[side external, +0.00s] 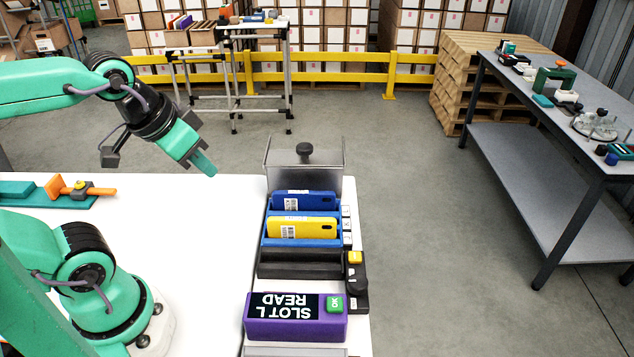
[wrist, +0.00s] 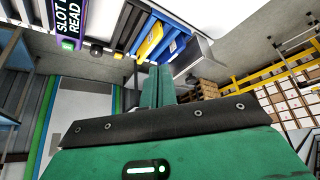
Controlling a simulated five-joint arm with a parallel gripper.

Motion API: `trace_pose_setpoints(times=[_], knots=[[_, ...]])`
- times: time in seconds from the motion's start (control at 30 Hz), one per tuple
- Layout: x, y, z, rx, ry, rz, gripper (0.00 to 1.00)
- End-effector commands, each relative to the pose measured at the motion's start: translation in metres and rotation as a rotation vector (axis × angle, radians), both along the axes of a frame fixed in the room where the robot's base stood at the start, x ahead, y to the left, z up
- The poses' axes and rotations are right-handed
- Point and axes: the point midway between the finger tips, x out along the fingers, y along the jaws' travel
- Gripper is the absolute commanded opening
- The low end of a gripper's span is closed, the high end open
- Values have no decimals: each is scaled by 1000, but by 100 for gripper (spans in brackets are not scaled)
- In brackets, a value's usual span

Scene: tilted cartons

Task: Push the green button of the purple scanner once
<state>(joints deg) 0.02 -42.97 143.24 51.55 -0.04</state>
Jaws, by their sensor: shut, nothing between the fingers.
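The purple scanner (side external: 296,329) stands near the front end of the white table in the side view. Its dark screen reads "SLOT L READ", upside down there. Its green button (side external: 335,304) is on the right of its top. In the wrist view the scanner (wrist: 80,10) is at the top left, with its green button (wrist: 67,45) at its lower end. My gripper (side external: 207,168) is shut and empty, high above the table, well behind and left of the scanner. Its closed fingers also show in the wrist view (wrist: 158,85). Nothing touches the button.
Behind the scanner are an empty dark slot (side external: 290,270), then a yellow phone-like carton (side external: 302,228) and a blue one (side external: 304,200), tilted in blue holders. A black unit with a yellow button (side external: 355,258) stands right. A metal bracket (side external: 333,175) rises behind.

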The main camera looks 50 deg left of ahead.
Motion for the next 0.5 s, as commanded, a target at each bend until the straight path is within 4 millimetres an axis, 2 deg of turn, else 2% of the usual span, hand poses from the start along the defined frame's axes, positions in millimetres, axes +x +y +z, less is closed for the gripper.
trace_pose_setpoints(times=[0.27,0.5], knots=[[9,-10,-2,-25,-7,-1,0],[31,-41,-8,-91,-23,3,0]])
